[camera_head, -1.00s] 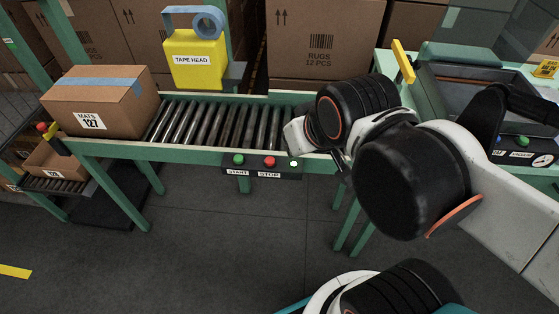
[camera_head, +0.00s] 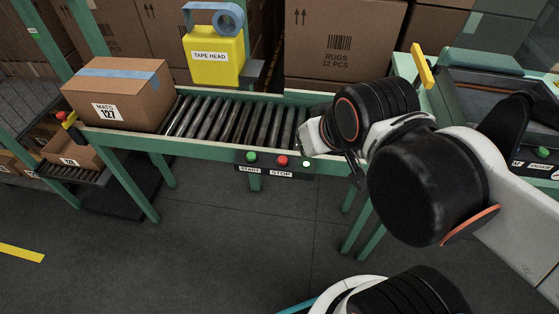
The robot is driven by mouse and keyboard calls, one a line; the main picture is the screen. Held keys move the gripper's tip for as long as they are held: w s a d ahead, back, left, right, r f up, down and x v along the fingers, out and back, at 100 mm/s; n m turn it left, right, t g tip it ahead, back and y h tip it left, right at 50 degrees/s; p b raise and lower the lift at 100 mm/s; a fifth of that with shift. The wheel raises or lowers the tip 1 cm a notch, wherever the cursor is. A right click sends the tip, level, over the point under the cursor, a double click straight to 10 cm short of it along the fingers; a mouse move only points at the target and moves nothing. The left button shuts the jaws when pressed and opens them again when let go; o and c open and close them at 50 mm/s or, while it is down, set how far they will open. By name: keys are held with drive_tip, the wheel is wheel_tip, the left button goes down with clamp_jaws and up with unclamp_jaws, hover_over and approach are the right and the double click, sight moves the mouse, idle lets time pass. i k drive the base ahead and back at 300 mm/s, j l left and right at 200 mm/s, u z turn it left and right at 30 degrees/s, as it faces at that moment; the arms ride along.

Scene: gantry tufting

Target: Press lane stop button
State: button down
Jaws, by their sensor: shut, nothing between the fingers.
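The red STOP button (camera_head: 282,160) sits on a dark control box (camera_head: 267,168) on the front rail of the roller conveyor. A white STOP label is below it. The green START button (camera_head: 251,157) is to its left, and a small lit pale lamp (camera_head: 306,163) is to its right. My gripper (camera_head: 357,180) shows only as a small dark part below my arm's wrist, to the right of the control box. It is shut and empty, apart from the STOP button. My arm's links hide most of it and the conveyor's right end.
A cardboard MATS box (camera_head: 118,94) stands on the conveyor's (camera_head: 190,150) left end. A yellow tape head (camera_head: 213,60) stands behind the rollers. A RUGS carton (camera_head: 345,40) is at the back. Open dark floor (camera_head: 220,240) lies in front.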

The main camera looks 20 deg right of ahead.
sight(282, 160)
drive_tip(key=i+j+z, duration=0.25)
drive_tip(key=j, duration=0.85)
drive_tip(key=k+j+z, duration=0.1)
drive_tip(key=j+z, duration=0.2)
drive_tip(key=j, duration=0.8)
